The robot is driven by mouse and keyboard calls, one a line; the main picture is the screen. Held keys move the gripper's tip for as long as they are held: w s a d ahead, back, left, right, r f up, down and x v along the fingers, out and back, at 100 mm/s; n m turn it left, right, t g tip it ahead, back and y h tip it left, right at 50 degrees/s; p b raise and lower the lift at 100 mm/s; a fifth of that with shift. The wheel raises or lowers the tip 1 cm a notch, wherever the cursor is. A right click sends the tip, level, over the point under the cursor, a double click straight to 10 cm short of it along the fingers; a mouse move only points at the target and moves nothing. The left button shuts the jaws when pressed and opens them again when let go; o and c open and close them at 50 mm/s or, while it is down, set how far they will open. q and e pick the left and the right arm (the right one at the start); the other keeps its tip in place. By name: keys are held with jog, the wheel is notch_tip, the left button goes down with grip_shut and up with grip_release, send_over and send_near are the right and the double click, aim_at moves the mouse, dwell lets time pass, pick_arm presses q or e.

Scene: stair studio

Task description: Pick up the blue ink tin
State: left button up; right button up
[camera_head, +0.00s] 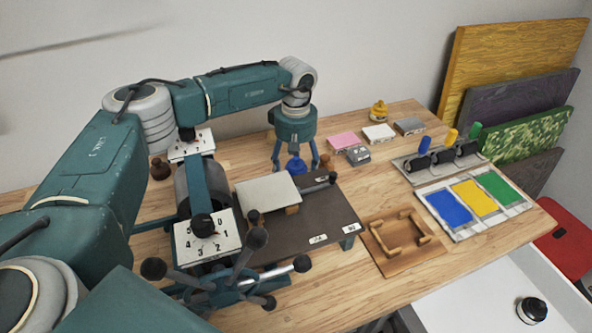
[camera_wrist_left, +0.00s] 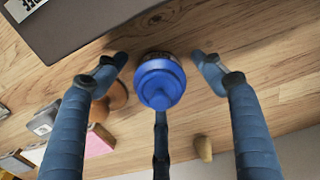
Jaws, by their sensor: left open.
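The blue ink tin (camera_head: 296,167) stands on the wooden table behind the dark press bed. In the left wrist view the blue ink tin (camera_wrist_left: 160,84) shows from above, with a round blue lid and a raised middle. My left gripper (camera_head: 295,163) points down over it, its fingers spread around the tin. In the left wrist view two fingers of the left gripper (camera_wrist_left: 159,60) stand either side of the tin with gaps, and a third lies below it in the picture. The gripper is open and holds nothing. My right gripper is out of view.
A press with a numbered dial (camera_head: 190,243) and knobbed handles stands at the front left. Its dark bed (camera_head: 330,222) lies close to the tin. Pink (camera_head: 343,140), white and grey blocks sit to the right.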

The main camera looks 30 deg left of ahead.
pick_arm(q)
jog(key=shift+r, duration=0.1)
jog(key=c, duration=1.6)
jog(key=shift+o, duration=0.2)
jog(key=shift+w+r, duration=0.1)
